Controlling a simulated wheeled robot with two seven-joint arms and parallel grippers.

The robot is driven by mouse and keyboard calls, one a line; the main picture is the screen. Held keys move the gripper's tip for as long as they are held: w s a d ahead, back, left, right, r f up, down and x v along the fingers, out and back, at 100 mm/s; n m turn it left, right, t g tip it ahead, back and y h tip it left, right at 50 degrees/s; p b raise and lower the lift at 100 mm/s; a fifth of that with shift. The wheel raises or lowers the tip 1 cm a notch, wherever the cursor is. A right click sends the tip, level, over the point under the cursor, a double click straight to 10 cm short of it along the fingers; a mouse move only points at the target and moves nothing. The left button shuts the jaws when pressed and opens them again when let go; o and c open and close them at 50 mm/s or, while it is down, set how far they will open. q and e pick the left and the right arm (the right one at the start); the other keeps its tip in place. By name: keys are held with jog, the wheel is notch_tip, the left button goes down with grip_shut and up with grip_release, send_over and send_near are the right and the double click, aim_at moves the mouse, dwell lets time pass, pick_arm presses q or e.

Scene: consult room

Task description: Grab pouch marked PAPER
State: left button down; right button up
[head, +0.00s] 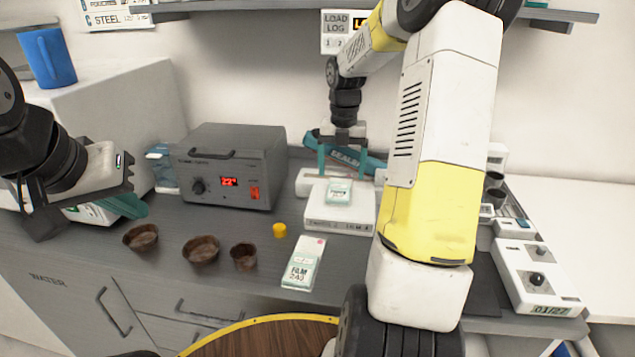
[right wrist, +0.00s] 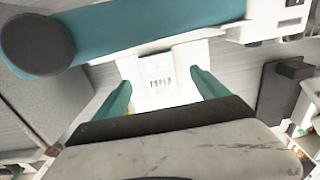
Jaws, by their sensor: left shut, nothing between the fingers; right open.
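A small white and pale green pouch (head: 339,192) lies on top of a white box-like device (head: 340,222) at the middle of the bench. In the right wrist view the pouch (right wrist: 159,73) shows print that seems to read PAPER. My right gripper (head: 342,170) is open above and just behind the pouch, pointing down. In its wrist view the teal fingers (right wrist: 161,79) stand on either side of the pouch, apart from it. My left gripper (head: 138,207) is shut and empty at the left, over the bench near the grey oven.
A pouch marked FILM (head: 303,264) lies in front of the device. A teal-armed sealer (head: 372,165) stands close behind my right gripper. Brown bowls (head: 201,249), a yellow cap (head: 279,230) and a grey oven (head: 230,166) are to the left. A control box (head: 535,278) is at the right.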

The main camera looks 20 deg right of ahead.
aim_at(339, 189)
jog(key=f, duration=0.5)
jog(key=shift+s+a, duration=0.1)
jog(key=shift+a, duration=0.15)
jog(key=c, duration=1.4)
jog(key=shift+r, duration=0.15)
